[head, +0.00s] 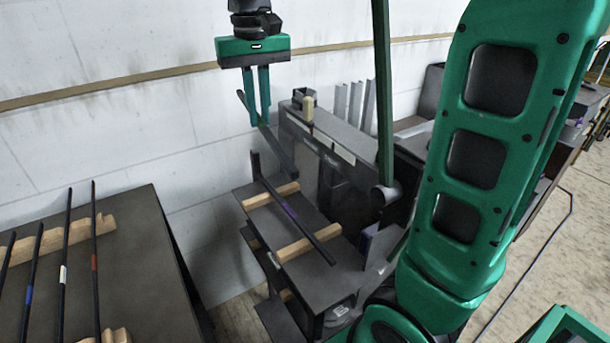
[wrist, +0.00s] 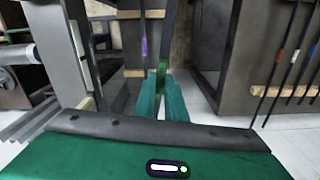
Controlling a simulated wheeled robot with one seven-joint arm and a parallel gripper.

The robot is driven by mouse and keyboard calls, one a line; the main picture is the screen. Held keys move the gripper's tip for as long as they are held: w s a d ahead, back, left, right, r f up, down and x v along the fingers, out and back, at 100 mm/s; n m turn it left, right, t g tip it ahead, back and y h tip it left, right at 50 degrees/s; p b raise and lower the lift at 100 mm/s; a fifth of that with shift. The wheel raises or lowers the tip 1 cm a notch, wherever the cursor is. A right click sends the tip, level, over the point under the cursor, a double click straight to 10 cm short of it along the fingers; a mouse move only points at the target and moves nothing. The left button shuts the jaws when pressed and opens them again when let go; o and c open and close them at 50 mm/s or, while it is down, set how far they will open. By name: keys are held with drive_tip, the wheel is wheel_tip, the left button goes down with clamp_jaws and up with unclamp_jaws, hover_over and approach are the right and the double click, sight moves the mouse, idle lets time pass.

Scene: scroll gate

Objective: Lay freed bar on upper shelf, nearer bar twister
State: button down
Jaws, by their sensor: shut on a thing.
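My gripper (head: 260,112) points down near the wall, its green fingers shut on a dark bar (head: 281,156). The held bar slants down toward the shelf's far end and appears above it; the exact gap cannot be told. The wrist view shows the fingers (wrist: 161,92) and the bar (wrist: 171,28) running away from them. The upper shelf (head: 322,276) has two wooden strips (head: 272,195). A dark bar with a purple band (head: 289,211) lies across them; it also shows in the wrist view (wrist: 143,48), left of the held bar. A grey machine (head: 325,145), apparently the bar twister, stands beside the shelf.
A dark table (head: 150,270) at left carries several dark bars with coloured bands on wooden strips (head: 62,240). A lower shelf lies under the upper one. The white wall (head: 120,115) is close behind my gripper. A green post (head: 383,90) rises by the machine.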

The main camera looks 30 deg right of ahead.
drive_tip(key=shift+n, duration=0.9)
drive_tip(key=shift+s+d+f, duration=0.2)
drive_tip(key=shift+d+f, duration=1.7)
drive_tip(key=shift+f, duration=2.55)
drive_tip(key=shift+s+d+f, duration=0.2)
drive_tip(key=shift+d+f, duration=1.7)
drive_tip(key=shift+f, duration=2.55)
drive_tip(key=shift+s+d+f, duration=0.2)
drive_tip(key=shift+d+f, duration=1.7)
drive_tip(key=shift+f, duration=2.65)
drive_tip(key=shift+s+f, duration=0.1)
drive_tip(key=shift+f, duration=0.15)
drive_tip(key=c, duration=1.7)
unclamp_jaws()
wheel_tip(320, 180, up, 11)
drive_tip(key=shift+f, duration=0.15)
